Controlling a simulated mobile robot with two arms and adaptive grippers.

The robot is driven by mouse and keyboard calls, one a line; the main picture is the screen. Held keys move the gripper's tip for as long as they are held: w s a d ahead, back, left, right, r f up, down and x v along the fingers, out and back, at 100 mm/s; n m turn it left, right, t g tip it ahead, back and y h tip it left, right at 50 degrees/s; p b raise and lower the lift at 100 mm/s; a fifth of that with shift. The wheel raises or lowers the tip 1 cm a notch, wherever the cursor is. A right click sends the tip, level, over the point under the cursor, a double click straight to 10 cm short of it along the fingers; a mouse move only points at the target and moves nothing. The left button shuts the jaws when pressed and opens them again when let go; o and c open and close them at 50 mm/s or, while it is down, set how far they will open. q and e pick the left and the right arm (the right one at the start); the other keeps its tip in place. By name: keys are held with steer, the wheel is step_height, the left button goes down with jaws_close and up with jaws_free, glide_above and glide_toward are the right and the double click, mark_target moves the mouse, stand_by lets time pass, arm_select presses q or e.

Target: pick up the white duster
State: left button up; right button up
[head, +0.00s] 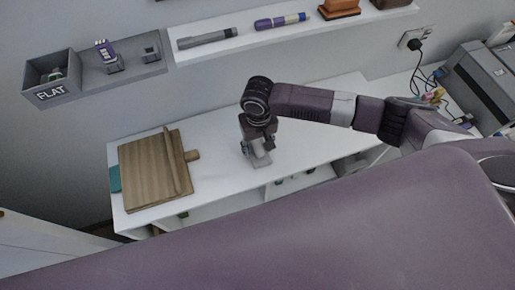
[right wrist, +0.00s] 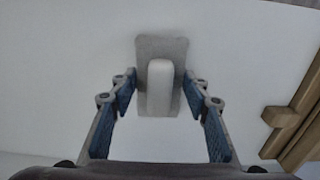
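The white duster (right wrist: 147,45) shows in the right wrist view as a pale grey-white plate with a raised, rounded white handle (right wrist: 160,85). It lies on the white desk top. My right gripper (right wrist: 160,82) is open, with one blue-padded finger on each side of the handle and a visible gap on both sides. In the head view my right gripper (head: 257,150) points down over the middle of the desk and largely hides the duster. My left gripper does not show.
A wooden board (head: 148,170) with a raised bar and peg lies at the desk's left end; part shows in the right wrist view (right wrist: 282,117). A wall shelf (head: 290,38) with several items and a grey box marked FLAT (head: 50,92) are above. The desk right of the gripper is clear.

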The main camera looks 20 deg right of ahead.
mark_target(258, 146)
steer(key=c, duration=0.5)
step_height(258, 146, up, 20)
steer(key=shift+b, duration=1.2)
